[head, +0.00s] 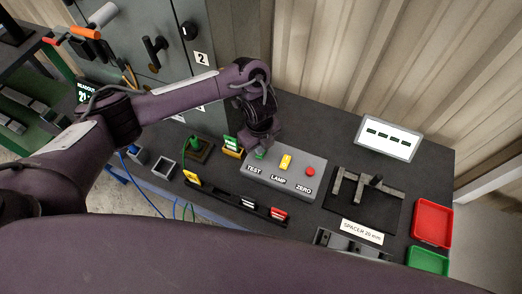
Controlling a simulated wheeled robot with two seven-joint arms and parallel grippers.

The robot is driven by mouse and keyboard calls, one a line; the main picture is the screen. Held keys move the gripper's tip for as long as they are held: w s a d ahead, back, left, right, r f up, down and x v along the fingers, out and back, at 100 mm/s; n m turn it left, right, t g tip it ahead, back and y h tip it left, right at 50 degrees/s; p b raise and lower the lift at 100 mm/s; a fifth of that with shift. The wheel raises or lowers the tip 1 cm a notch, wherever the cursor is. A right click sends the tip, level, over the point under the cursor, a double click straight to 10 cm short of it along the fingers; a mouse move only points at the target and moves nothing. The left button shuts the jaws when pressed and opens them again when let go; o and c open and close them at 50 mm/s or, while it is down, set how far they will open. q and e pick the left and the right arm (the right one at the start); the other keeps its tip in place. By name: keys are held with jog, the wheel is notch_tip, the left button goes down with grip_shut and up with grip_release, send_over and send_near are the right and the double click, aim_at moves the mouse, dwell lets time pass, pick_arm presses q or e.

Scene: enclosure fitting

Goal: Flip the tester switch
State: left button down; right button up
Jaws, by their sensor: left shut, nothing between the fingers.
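The tester is a grey box (266,186) on the dark bench, with labels TEST, LAMP and ZERO on its front. A green control (260,155) sits above TEST, a yellow one (285,162) above LAMP and a red one (310,171) above ZERO. My left gripper (262,148) is shut and empty, pointing down at the green control. It partly hides that control, and I cannot tell whether it touches it. My right gripper is not in view.
A display panel (388,138) stands behind the tester's right side. A black fixture (364,196) with a spacer label is to the right, then a red tray (432,222) and a green tray (428,261). A dark rail (236,201) with coloured pieces lies in front. A grey cabinet stands behind.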

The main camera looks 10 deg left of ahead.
pick_arm(q)
jog(key=shift+f+b, duration=0.75)
jog(key=shift+f, duration=0.3)
dwell(0.8)
jog(key=shift+s+r, duration=0.1)
notch_tip(320, 180, up, 7)
jog(key=p, duration=0.7)
dwell(0.5)
